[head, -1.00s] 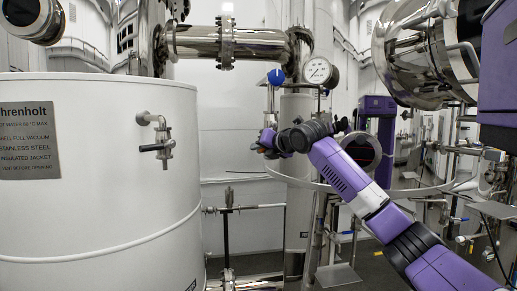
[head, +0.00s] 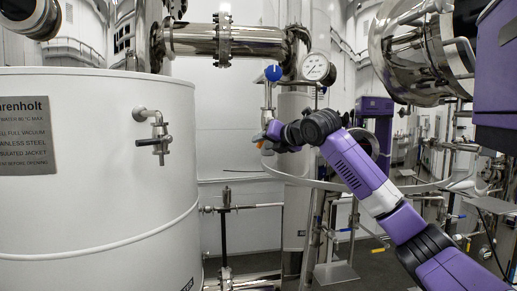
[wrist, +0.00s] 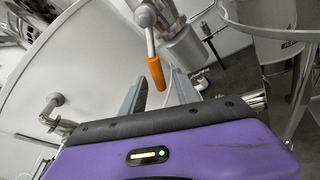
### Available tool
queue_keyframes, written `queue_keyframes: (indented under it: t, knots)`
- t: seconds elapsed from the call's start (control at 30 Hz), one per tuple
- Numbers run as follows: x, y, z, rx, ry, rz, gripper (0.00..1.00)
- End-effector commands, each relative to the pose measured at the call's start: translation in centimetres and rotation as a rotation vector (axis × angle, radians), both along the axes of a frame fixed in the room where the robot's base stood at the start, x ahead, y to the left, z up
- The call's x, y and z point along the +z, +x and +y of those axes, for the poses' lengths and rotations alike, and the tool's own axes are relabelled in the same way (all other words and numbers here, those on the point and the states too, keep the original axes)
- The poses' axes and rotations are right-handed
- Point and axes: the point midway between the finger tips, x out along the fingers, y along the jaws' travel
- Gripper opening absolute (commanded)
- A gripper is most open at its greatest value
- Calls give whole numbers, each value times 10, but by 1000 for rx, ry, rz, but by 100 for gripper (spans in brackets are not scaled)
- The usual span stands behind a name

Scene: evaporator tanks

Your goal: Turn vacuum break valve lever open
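The lever is a silver rod with an orange grip (wrist: 156,74), hanging from a metal valve body (wrist: 150,14) in the wrist view. My gripper (wrist: 160,80) is open, with one grey finger on each side of the grip's lower end. A gap shows between the grip and each finger; I cannot tell how deep the grip sits between them. In the head view my gripper (head: 264,141) is at the vertical pipe below a blue knob (head: 273,73). A small orange patch (head: 259,143) shows there; the rest of the lever is hidden or too small to make out.
A large white tank (head: 90,190) with a small tap (head: 155,135) stands at left. A pressure gauge (head: 316,67) is right of the blue knob. Polished pipes (head: 190,40) run above. A valve on a thin pipe (head: 240,208) is below my gripper.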

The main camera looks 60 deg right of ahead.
Motion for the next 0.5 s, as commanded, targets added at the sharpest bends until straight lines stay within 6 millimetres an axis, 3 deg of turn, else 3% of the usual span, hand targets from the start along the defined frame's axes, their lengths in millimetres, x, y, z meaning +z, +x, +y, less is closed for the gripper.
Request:
queue_keyframes:
  t: [0.2, 0.5]
  knots:
    - [5, -21, 11, 1, 0, -1, 37]
    - [7, -24, 13, 0, 0, 0, 37]
